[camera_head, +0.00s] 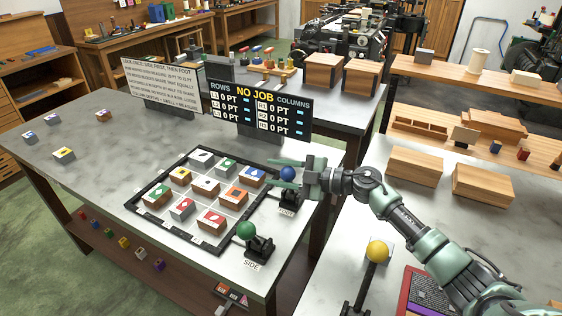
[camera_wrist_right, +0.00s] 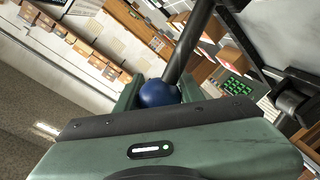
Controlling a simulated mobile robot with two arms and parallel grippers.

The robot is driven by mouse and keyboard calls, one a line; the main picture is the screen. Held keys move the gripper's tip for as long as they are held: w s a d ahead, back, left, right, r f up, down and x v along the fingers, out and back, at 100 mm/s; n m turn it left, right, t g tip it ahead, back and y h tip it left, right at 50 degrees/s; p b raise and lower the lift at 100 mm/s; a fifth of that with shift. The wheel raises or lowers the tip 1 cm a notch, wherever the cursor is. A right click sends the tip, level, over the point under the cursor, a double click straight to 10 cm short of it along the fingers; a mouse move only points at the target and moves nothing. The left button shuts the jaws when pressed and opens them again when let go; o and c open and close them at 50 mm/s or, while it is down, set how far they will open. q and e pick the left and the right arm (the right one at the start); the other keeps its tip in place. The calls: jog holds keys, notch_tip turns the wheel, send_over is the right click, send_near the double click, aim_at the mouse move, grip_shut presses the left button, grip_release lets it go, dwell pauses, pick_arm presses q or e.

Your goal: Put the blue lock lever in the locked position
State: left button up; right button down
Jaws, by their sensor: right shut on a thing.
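The blue lock lever has a round blue knob (camera_head: 288,173) and a black base marked FOOT, at the right edge of the framed bed (camera_head: 262,199) on the grey table. My right gripper (camera_head: 283,173) reaches in from the right with its two green fingers on either side of the knob, shut on it. In the right wrist view the blue knob (camera_wrist_right: 157,93) sits between the fingers, with a dark rod beside it. The exact tilt of the lever is hard to tell. My left gripper is not in view.
A green-knobbed lever (camera_head: 247,230) marked SIDE stands at the bed's near corner. Several coloured blocks lie inside the frame. A NO JOB sign (camera_head: 258,110) stands behind. A yellow-knobbed lever (camera_head: 377,251) stands on the right table, under my right arm. The table's left part is mostly clear.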

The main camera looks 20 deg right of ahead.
aim_at(290, 181)
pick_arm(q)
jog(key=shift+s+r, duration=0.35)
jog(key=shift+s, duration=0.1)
pick_arm(e)
jog(key=shift+s+a+f+n, duration=0.35)
jog(key=shift+s+a+n, duration=0.15)
jog(key=shift+n, duration=0.2)
jog(key=shift+f, duration=0.1)
jog(key=c, duration=0.9)
grip_release()
jog(key=b+v, duration=0.1)
jog(key=v, duration=0.6)
jog(key=shift+s+b, duration=0.1)
jog(key=shift+b, duration=0.2)
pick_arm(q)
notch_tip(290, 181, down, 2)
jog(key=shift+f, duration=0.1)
pick_arm(e)
jog(key=shift+s+d+r, duration=0.2)
jog(key=shift+s, duration=0.05)
